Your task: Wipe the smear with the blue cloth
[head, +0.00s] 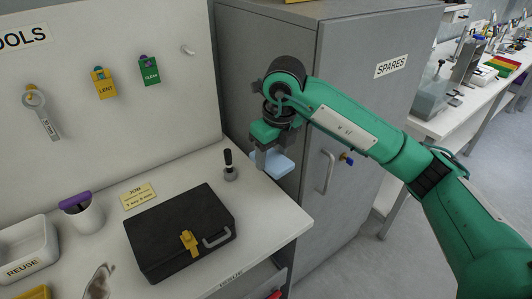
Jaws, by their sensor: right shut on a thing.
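My right gripper (262,160) points down over the bench's right edge, in front of the grey cabinet. It is shut on the blue cloth (282,166), a pale blue flat piece that shows to the right of the fingers. Whether the cloth touches the bench is hard to tell. The smear (98,283) looks like a grey-brown smudge on the white bench top, at the bottom left and cut by the picture's lower edge. The right gripper is far to the right of it. My left gripper is out of view.
A black case (170,222) with a yellow latch lies between the gripper and the smear. A dark-handled stamp-like tool (230,168), a cup (84,215) with a purple-topped item and a REUSE bin (25,252) stand on the bench. The SPARES cabinet (300,100) stands behind.

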